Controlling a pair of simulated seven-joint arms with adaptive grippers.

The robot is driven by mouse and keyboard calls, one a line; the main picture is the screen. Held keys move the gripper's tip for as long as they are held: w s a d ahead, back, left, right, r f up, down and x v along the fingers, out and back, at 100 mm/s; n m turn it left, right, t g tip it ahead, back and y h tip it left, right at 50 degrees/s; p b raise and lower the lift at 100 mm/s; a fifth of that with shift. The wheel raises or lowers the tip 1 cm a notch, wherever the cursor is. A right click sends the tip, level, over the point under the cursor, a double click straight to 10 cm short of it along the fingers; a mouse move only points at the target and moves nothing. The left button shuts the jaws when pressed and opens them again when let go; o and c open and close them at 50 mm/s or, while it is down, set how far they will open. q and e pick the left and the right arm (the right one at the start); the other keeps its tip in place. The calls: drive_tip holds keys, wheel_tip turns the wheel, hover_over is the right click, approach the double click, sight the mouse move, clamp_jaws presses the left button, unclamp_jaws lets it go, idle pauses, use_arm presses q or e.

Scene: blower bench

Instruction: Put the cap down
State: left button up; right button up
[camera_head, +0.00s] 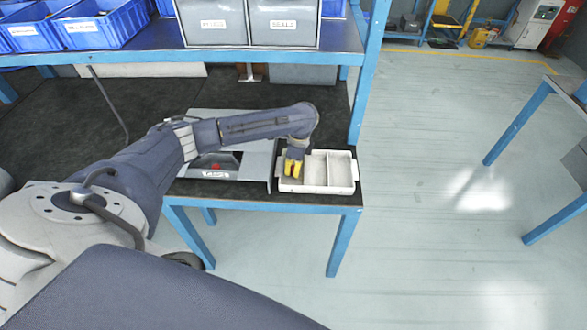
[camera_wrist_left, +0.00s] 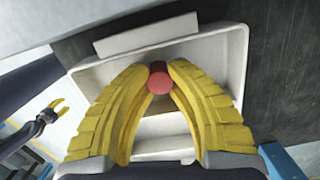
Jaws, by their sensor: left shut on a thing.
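The red cap (camera_wrist_left: 160,80) sits between the yellow fingertips of my left gripper (camera_wrist_left: 160,68), which is shut on it. In the head view the left gripper (camera_head: 293,166) points down over the left compartment of the white divided tray (camera_head: 341,188). The tray also shows in the wrist view (camera_wrist_left: 226,62), behind and below the cap. I cannot tell whether the cap touches the tray floor; the head view does not show the cap. My right gripper (camera_wrist_left: 58,106) appears small at the left of the wrist view, its yellow fingers apart and empty.
A grey fixture (camera_head: 258,162) with a dark, red-marked part stands left of the tray on the dark bench. Grey bins (camera_head: 284,22) and blue bins (camera_head: 100,27) fill the shelf above. A blue post (camera_head: 367,75) rises behind the tray. The tray's right compartments look empty.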

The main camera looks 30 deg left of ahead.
use_arm(q)
drive_tip(key=shift+f, duration=0.1)
drive_tip(key=o, duration=0.7)
drive_tip(key=r, duration=0.4)
drive_tip(key=d+r, duration=0.1)
drive_tip(key=r, duration=0.7)
drive_tip(key=shift+w+d+r, duration=0.1)
drive_tip(key=shift+w+d, duration=0.05)
drive_tip(key=shift+w, duration=0.1)
